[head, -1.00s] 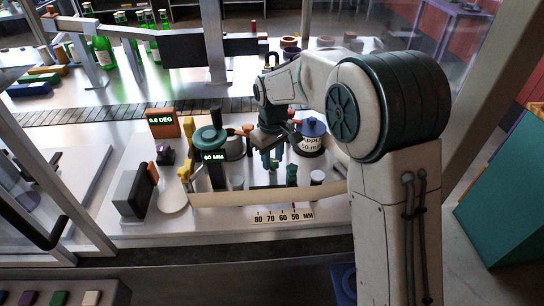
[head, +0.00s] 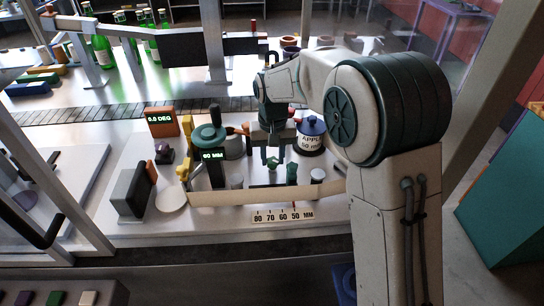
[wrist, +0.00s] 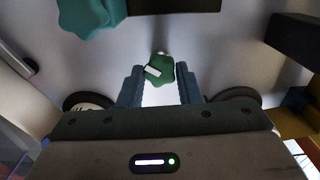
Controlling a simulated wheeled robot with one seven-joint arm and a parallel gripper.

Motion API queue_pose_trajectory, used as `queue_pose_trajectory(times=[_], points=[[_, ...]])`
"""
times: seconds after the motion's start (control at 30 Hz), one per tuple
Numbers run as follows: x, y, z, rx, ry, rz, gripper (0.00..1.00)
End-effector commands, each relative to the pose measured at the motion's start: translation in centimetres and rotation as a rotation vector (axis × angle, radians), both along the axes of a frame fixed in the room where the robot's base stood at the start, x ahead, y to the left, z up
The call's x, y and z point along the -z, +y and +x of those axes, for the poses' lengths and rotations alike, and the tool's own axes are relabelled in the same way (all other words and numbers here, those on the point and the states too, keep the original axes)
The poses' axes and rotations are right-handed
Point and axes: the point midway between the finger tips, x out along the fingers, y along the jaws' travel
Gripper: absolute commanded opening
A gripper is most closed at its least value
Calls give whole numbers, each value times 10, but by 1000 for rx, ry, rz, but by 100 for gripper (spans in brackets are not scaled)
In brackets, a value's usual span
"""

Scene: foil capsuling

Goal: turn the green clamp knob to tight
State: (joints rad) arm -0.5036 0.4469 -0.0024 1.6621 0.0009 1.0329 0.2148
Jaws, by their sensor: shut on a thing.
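The green clamp knob (wrist: 158,70) is a small lobed knob with a white mark on its top. It sits between the two blue fingertips in the wrist view, with little or no gap on either side. My gripper (wrist: 160,75) is shut on it. In the head view the gripper (head: 272,158) points down, with the knob (head: 272,165) at its fingertips and partly hidden by them. The white mark lies slightly tilted across the knob.
A dark green upright piece (head: 292,174) stands close to the right of the knob. A blue-lidded jar (head: 312,138) is behind right, and a green-topped device with a 60 MM display (head: 213,155) is left. A pale front rail (head: 230,198) and scale plate (head: 284,215) lie nearer.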

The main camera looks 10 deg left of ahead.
Motion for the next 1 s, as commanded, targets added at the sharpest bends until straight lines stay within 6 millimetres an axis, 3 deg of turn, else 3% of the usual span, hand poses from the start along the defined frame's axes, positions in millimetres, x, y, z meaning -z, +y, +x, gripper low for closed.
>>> queue_pose_trajectory(times=[0.6, 1.0], points=[[0, 0, 0, 582, 0, 0, 8], [-1, 0, 0, 874, 0, 0, 8]])
